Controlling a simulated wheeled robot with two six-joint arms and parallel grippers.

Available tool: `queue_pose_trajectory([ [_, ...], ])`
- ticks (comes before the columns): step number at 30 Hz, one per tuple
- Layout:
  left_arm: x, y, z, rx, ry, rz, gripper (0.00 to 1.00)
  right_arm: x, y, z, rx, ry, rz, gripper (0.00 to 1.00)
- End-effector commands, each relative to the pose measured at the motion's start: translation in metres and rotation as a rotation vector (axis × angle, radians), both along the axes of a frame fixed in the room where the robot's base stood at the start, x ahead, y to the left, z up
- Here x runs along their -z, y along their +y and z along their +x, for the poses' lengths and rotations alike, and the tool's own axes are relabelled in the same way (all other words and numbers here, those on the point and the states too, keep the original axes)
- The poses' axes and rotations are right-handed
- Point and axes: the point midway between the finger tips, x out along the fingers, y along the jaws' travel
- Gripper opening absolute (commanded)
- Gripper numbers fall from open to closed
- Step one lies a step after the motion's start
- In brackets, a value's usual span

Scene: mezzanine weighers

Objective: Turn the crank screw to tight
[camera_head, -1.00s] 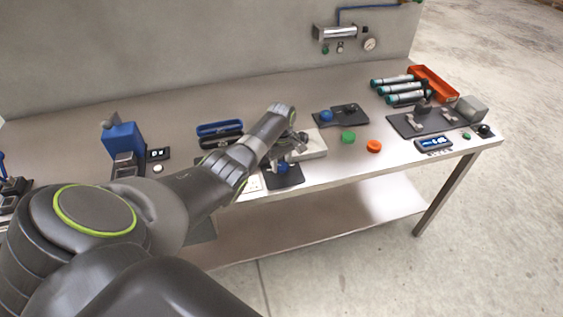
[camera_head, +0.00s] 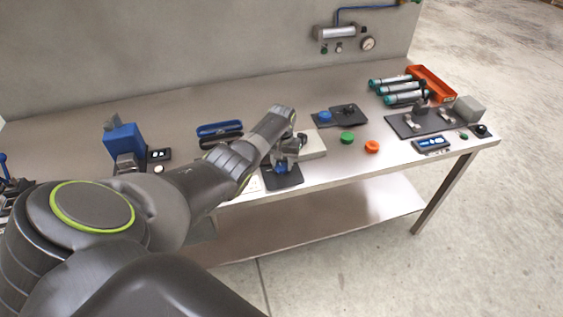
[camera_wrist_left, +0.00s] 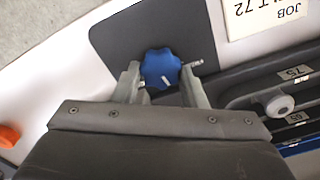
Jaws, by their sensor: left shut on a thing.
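A blue lobed knob (camera_head: 281,169) sits on a dark plate (camera_head: 291,182) near the front edge of the bench. It also shows in the left wrist view (camera_wrist_left: 160,67), with a white line on its near side and a small pale mark on the plate to its right. My left gripper (camera_wrist_left: 160,80) is shut on this knob, one finger on each side. In the head view the left gripper (camera_head: 285,161) reaches down onto the knob and partly hides it. My right gripper is not in view.
Behind the gripper lies a pale block (camera_head: 312,145). A second blue knob (camera_head: 325,116) on a dark plate, a green cap (camera_head: 347,138) and an orange cap (camera_head: 372,146) lie to the right. A job card (camera_wrist_left: 266,14) is beside the plate.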

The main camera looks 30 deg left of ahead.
Motion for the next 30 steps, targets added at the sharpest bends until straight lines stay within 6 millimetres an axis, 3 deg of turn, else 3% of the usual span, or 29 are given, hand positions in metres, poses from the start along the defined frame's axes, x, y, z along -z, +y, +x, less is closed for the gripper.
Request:
queue_pose_trajectory([
  [30, -0.0015, -0.0041, 0.0013, 0.95, -0.005, 0.002, 0.15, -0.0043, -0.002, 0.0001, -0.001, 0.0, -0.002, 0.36],
])
